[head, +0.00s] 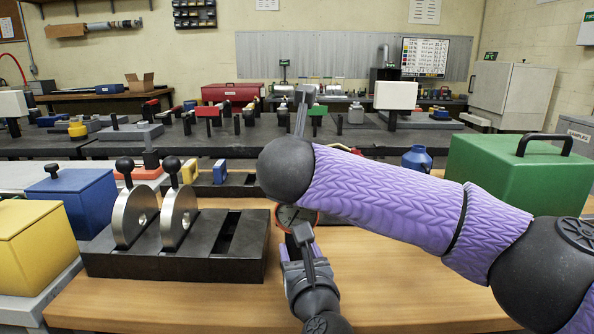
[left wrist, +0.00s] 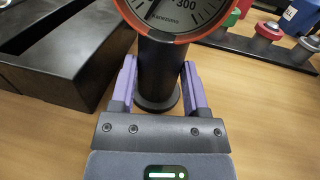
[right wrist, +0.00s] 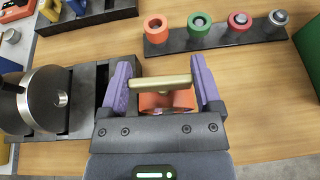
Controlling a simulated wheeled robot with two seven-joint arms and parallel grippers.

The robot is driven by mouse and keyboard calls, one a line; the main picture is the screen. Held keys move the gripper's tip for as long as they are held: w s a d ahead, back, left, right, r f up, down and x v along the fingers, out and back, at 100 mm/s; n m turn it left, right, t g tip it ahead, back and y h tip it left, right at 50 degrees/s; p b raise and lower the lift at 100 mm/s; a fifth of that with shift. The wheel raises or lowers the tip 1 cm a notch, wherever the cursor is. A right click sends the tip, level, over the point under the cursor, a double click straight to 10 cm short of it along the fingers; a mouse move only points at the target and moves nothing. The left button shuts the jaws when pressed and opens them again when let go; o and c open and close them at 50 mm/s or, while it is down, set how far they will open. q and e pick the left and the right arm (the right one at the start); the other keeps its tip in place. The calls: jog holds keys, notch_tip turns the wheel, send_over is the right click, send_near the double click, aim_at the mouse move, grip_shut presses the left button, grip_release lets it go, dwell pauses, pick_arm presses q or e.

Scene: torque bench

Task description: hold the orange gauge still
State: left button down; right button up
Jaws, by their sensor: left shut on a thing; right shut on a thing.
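The orange-rimmed gauge (head: 297,217) stands on a dark post (left wrist: 157,70) over a round foot on the wooden bench. In the head view my right arm hides this gripper and part of the gauge.
A black rack (head: 190,262) with two steel discs stands left of the gauge. A strip of coloured sockets (right wrist: 215,32) lies beyond it. Yellow (head: 36,245) and blue (head: 77,203) boxes stand at left, a green case (head: 520,175) at right. The bench front is clear.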

jog(key=shift+y, duration=0.3)
jog(key=n+y, duration=0.4)
jog(key=shift+f+g, duration=0.1)
jog(key=shift+g, duration=0.2)
jog(key=shift+n+g+y, duration=0.9)
jog(key=shift+n+y, duration=0.8)
jog(key=shift+y, duration=0.2)
jog(key=o, duration=1)
jog(key=shift+o, duration=0.2)
jog(key=v, duration=1.2)
jog(key=shift+d, duration=0.1)
